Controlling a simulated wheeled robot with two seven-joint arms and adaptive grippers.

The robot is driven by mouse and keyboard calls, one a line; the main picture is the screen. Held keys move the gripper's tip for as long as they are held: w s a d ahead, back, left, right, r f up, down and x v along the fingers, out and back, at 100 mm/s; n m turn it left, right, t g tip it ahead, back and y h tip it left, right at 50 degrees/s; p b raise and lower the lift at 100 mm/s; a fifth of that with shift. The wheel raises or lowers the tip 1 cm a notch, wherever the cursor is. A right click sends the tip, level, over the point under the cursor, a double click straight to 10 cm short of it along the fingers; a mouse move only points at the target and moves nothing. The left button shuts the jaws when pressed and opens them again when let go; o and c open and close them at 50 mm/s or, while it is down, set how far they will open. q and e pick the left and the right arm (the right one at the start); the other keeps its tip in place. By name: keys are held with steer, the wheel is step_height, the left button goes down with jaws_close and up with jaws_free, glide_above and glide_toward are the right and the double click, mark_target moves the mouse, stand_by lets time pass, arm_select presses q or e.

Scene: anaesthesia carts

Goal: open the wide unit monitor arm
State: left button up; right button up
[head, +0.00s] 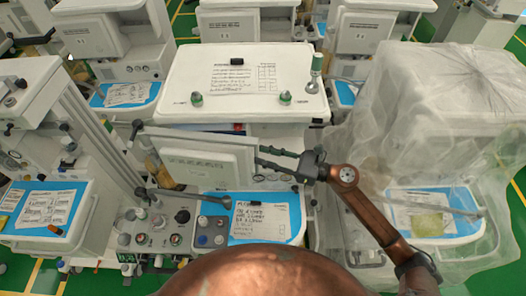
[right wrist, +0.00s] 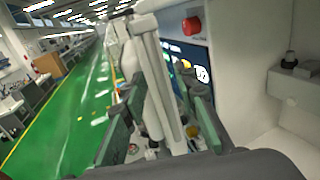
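The wide unit in the centre has a broad white top (head: 180,90) and a pale monitor panel (head: 195,155) below it. A grey bar-like arm (head: 185,194) runs beneath the panel; I cannot tell whether it is the monitor arm. My right gripper (head: 268,162) comes from the right, fingers spread, at the panel's right edge. In the right wrist view its two fingers (right wrist: 160,135) stand apart with a pale upright post (right wrist: 155,80) between them. I cannot tell whether they touch it. My left gripper is not in view.
A plastic-covered cart (head: 415,120) stands close on the right, near my right arm. Another cart (head: 45,130) stands on the left. A blue tray (head: 297,215) with papers and a dark item lies below my gripper. Green floor is open at left in the wrist view.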

steer(key=shift+a, duration=0.35)
steer(key=shift+c, duration=0.3)
steer(key=c, duration=0.3)
jaws_close()
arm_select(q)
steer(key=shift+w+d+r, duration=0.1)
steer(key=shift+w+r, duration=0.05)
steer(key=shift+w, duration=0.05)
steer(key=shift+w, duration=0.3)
